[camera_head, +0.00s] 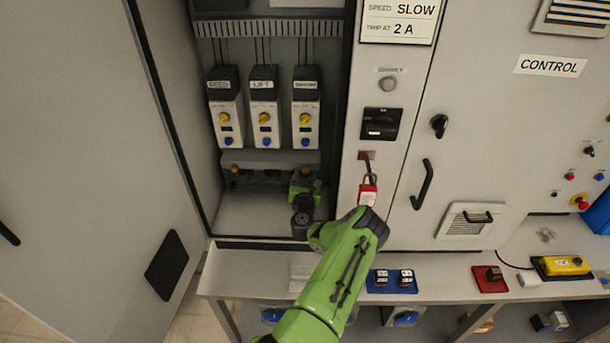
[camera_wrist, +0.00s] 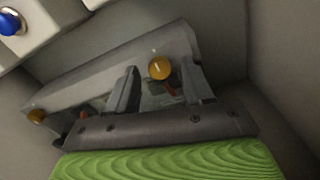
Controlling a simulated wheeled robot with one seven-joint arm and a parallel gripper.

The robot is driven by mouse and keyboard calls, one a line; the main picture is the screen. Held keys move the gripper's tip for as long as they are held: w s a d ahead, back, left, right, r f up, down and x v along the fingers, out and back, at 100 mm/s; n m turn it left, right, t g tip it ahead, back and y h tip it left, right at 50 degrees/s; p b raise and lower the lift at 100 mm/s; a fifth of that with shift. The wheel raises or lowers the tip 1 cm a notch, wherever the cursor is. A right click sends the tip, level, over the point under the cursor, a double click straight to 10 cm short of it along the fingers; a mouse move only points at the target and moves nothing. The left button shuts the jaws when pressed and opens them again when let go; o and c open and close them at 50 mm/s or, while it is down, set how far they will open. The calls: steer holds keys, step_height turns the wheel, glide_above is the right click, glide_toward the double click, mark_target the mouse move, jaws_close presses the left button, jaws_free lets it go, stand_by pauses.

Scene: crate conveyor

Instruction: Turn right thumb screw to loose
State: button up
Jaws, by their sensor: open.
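The right thumb screw (camera_wrist: 160,67) has a round orange-yellow head and stands on a grey bar (camera_wrist: 80,88) low in the open cabinet. The left thumb screw (camera_wrist: 37,117) sits at the bar's other end; it also shows in the head view (camera_head: 235,170). My gripper (camera_wrist: 159,70) is open, with one finger on each side of the right screw's head in the wrist view. Gaps show between head and fingers; I cannot tell the depth. In the head view my gripper (camera_head: 304,182) is at the bar's right end and partly covers the right screw.
Three drive units (camera_head: 265,115) with yellow knobs and blue buttons hang just above the bar. The cabinet's side walls are close around my gripper. A red padlock (camera_head: 368,192) hangs to the right. A shelf (camera_head: 450,275) with small parts runs below.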

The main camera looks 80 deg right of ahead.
steer(key=shift+c, duration=0.4)
jaws_close()
